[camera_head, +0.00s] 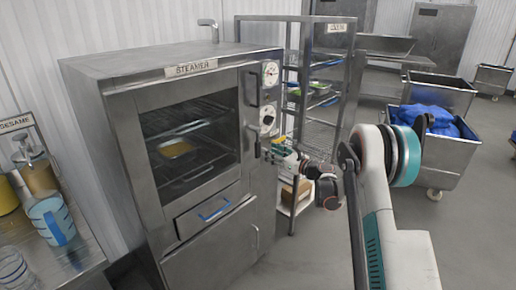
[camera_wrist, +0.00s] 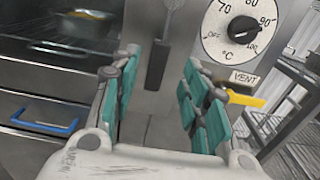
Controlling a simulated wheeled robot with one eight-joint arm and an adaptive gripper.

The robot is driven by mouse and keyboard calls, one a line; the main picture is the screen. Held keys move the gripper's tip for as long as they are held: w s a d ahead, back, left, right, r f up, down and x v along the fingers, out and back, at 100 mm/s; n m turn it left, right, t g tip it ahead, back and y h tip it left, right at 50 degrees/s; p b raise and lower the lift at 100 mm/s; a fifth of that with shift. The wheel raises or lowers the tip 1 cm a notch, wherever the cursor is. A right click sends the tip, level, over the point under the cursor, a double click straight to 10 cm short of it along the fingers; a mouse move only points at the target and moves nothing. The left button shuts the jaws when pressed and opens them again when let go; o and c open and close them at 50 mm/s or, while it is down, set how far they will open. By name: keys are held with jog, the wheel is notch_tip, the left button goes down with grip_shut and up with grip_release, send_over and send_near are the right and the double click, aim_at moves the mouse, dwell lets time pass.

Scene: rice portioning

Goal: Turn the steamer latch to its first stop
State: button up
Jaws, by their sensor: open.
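The steamer (camera_head: 150,95) stands at the left with its windowed door closed. Its dark latch lever (camera_wrist: 157,66) hangs nearly upright on the front, to the left of the dial in the wrist view. My gripper (camera_wrist: 160,62) is open, with a teal-padded finger on each side of the lever in the picture. I see a gap between the lever and each finger, and no contact. In the head view my gripper (camera_head: 275,151) is close to the steamer's right front edge, below the lower dial, and partly covers that area.
The temperature dial (camera_wrist: 243,27) and the yellow vent lever (camera_wrist: 245,100) sit right of the latch. A blue drawer handle (camera_wrist: 45,123) is at lower left. A wire rack (camera_head: 330,95) stands right of the steamer. The sesame counter (camera_head: 75,255) is at far left.

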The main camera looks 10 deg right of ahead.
aim_at(259, 146)
jog(key=b+x, duration=0.1)
jog(key=x, duration=0.7)
jog(key=shift+w+a, duration=0.1)
grip_shut()
